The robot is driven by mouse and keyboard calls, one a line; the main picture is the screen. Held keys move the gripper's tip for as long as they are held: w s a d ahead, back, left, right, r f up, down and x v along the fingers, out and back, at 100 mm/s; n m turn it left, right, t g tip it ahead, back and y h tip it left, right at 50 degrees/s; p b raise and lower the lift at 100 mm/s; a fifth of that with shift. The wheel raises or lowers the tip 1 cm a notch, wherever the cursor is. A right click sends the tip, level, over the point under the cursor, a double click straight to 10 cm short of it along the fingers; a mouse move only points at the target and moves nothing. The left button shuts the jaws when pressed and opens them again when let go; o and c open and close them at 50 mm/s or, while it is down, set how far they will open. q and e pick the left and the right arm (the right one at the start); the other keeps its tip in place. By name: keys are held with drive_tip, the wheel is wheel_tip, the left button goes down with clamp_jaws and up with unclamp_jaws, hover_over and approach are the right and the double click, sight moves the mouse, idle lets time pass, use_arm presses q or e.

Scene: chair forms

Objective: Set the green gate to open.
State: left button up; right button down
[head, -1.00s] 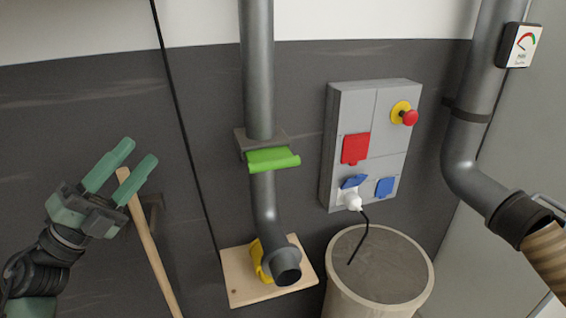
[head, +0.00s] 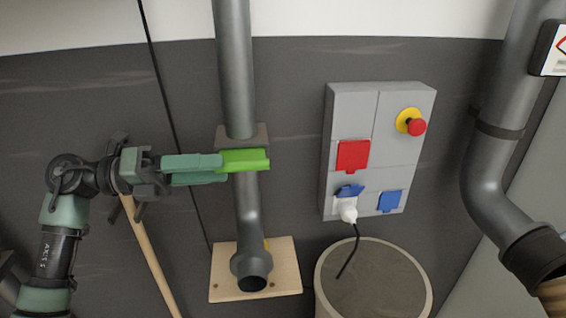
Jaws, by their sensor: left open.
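The green gate (head: 246,160) is a bright green slide plate in a grey-brown collar (head: 243,134) on the vertical grey duct (head: 235,75), left of centre in the head view. My left gripper (head: 220,167) reaches in from the left, level with the gate. Its dark green fingers are open, and their tips are at the gate's left end. They cover part of that end, and I cannot tell whether they touch it. My right gripper is not in view.
A grey electrical box (head: 372,150) with a red emergency button (head: 417,127) and a plugged-in cable hangs to the right. A bin (head: 370,290) stands below it. A wooden handle (head: 150,260) leans behind my left gripper. A second duct (head: 500,130) runs at the right.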

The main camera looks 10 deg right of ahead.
sight(251, 170)
use_arm(q)
drive_tip(key=shift+d, duration=0.25)
drive_tip(key=d+p, duration=0.2)
drive_tip(key=shift+d+r, duration=0.15)
drive_tip(key=shift+d, duration=0.25)
drive_tip(key=d+p, duration=0.1)
drive_tip(key=d, duration=0.2)
drive_tip(key=shift+d, duration=0.45)
drive_tip(key=shift+f, duration=0.2)
clamp_jaws()
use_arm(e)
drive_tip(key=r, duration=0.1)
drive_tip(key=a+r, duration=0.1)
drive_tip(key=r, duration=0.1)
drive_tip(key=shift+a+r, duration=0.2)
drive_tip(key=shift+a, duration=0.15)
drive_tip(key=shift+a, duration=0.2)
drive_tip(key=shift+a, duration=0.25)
